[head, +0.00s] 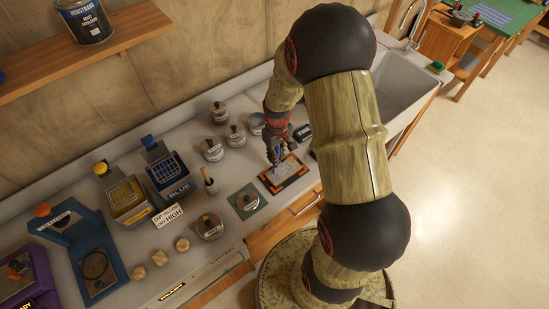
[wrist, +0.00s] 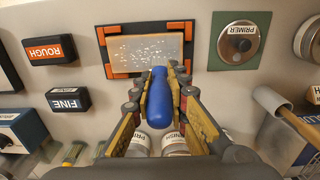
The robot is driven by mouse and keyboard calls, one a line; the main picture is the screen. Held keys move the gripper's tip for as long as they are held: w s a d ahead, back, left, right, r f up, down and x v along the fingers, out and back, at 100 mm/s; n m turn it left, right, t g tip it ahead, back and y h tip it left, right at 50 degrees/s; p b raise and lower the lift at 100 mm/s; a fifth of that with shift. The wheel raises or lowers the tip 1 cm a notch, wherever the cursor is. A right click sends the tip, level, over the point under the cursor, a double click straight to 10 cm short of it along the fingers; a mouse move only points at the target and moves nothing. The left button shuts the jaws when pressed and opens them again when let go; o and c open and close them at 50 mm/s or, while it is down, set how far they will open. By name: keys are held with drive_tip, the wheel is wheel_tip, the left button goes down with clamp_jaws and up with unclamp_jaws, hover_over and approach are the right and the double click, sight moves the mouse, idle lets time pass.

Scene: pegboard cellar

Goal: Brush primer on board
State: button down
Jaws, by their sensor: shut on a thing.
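My gripper (head: 277,146) is shut on a blue-handled tool, seen in the wrist view as a blue handle (wrist: 158,100) between the fingers. Its working end is hidden in the wrist view. The board (wrist: 147,50) lies in a dark holder with orange corners (wrist: 110,73) and bears scattered white specks. In the head view the gripper is above the board (head: 282,172); whether the tool touches it I cannot tell.
Blocks marked ROUGH (wrist: 49,50) and FINE (wrist: 68,99) lie left of the board in the wrist view. Several lidded cans (head: 212,150) stand behind it in the head view.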

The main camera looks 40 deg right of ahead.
drive_tip(key=d, duration=0.9)
drive_tip(key=shift+w+d, duration=0.2)
drive_tip(key=shift+d, duration=0.1)
idle(1.2)
drive_tip(key=shift+r, duration=0.4)
wheel_tip(320, 180, up, 7)
drive_tip(key=p, duration=0.4)
idle(0.4)
idle(1.0)
drive_tip(key=s+a+f+b, duration=0.1)
drive_tip(key=s+a+f, duration=0.2)
drive_tip(key=f, duration=0.3)
drive_tip(key=shift+a+f, duration=0.35)
drive_tip(key=shift+a, duration=0.1)
idle(0.4)
